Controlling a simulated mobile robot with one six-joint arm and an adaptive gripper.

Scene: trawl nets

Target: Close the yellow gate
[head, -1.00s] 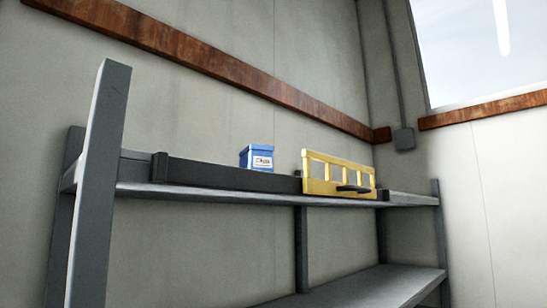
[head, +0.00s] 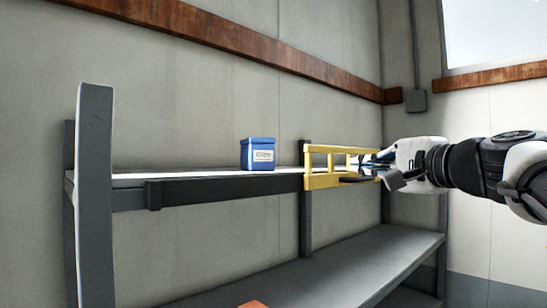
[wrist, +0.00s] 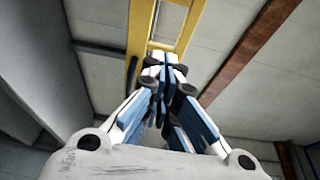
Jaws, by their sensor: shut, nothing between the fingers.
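The yellow gate (head: 322,181) is a flat frame with window-like openings and a dark handle (head: 357,180) low on its face. It stands upright at the shelf's front edge, at the right end of a dark rail (head: 225,190). My gripper (head: 362,162) reaches in from the right, with its fingers shut and empty, at the gate's right part. Whether they touch the gate, I cannot tell. In the wrist view the shut fingertips (wrist: 164,62) overlap the lower part of the gate's yellow frame (wrist: 140,45). My arm hides the gate's right end.
A blue labelled box (head: 258,154) stands on the upper shelf (head: 200,174), left of the gate. A grey post (head: 95,190) rises at the shelf's left end. The lower shelf (head: 330,270) is mostly bare, with an orange thing (head: 253,304) at the bottom edge.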

